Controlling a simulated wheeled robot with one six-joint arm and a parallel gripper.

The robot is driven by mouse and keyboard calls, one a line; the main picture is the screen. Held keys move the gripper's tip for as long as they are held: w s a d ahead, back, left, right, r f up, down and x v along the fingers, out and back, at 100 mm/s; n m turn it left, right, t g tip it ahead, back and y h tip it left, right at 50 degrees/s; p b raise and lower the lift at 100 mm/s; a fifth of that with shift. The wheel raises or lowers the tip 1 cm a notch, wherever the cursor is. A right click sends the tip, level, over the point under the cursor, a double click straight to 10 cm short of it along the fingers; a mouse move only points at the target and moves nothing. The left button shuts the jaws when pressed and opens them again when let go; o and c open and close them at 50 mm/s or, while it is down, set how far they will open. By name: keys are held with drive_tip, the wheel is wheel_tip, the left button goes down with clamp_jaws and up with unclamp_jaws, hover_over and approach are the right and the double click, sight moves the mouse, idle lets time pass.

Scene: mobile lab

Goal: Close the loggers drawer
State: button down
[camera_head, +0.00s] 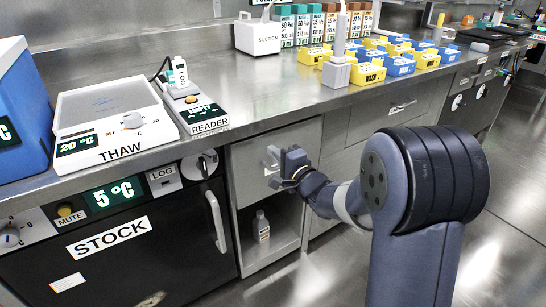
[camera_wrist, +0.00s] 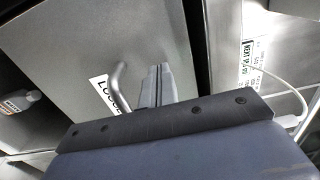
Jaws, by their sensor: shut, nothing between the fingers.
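The loggers drawer (camera_head: 250,155) has a plain grey metal front, just below the counter edge and right of the black STOCK unit. Its front also fills the middle of the wrist view (camera_wrist: 70,45), with a partly hidden label (camera_wrist: 104,92) and a curved metal handle (camera_wrist: 121,80). I see no clear gap between the front and the cabinet in the head view. My gripper (camera_head: 274,160) is at the drawer front. Its fingers (camera_wrist: 157,75) are shut and empty, beside the handle on its right; I cannot tell whether they touch the front.
An open compartment below the drawer holds a small bottle (camera_head: 261,226). The black STOCK unit (camera_head: 130,240) has a protruding handle (camera_head: 216,222). The THAW box (camera_head: 110,115) and READER (camera_head: 195,105) stand on the counter above. Open floor (camera_head: 505,230) lies to the right.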

sight(266, 146)
drive_tip(key=shift+w+a, duration=0.35)
drive_tip(key=shift+w, duration=0.1)
drive_tip(key=p+x, duration=0.1)
drive_tip(key=x, duration=0.3)
drive_tip(key=shift+w+r+p, duration=0.1)
drive_tip(key=shift+p, duration=0.3)
drive_tip(key=shift+r, duration=0.1)
drive_tip(key=shift+a, duration=0.1)
